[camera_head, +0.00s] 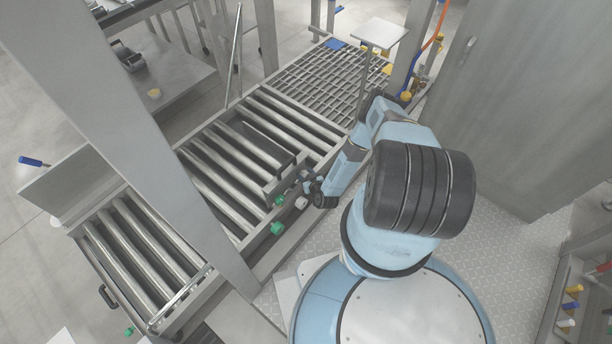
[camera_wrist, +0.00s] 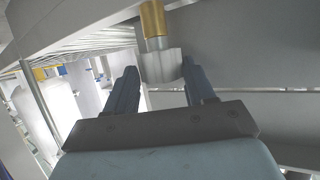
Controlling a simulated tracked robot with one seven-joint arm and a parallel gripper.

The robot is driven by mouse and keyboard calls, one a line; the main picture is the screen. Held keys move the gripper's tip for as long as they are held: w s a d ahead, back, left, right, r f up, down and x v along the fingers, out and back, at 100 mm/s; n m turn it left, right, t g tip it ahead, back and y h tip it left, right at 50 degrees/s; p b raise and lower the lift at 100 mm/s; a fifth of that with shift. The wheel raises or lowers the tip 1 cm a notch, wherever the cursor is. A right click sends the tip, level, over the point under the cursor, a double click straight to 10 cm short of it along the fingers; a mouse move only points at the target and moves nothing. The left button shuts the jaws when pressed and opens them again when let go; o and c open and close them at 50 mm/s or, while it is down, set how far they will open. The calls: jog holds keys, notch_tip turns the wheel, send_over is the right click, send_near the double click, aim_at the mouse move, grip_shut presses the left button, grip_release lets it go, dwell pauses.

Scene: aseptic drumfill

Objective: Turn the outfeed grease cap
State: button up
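A pale grey cap (camera_wrist: 160,66) sits on a brass-coloured fitting (camera_wrist: 152,22) at the top middle of the wrist view. I take it to be the grease cap. My gripper (camera_wrist: 160,78) has its two dark blue fingers apart, one on each side of the cap. The lower end of the cap reaches between the fingertips; I cannot tell whether a finger touches it. In the head view my gripper (camera_head: 306,184) is at the near side rail of the roller conveyor, close to a small pale cap (camera_head: 301,203). The fingers are small there and partly hidden by my wrist.
Green fittings (camera_head: 277,228) stick out from the conveyor's side rail (camera_head: 262,240) beside my gripper. The roller conveyor (camera_head: 225,165) lies to the left. A grey post (camera_head: 150,130) crosses in front of it. A tall grey cabinet (camera_head: 520,100) stands at the right.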

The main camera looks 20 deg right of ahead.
jog(key=shift+a, duration=0.1)
jog(key=shift+s+r, duration=0.15)
jog(key=shift+s, duration=0.45)
jog(key=v, duration=1.2)
jog(key=shift+s+r, duration=0.15)
jog(key=shift+s, duration=0.05)
jog(key=shift+o, duration=0.2)
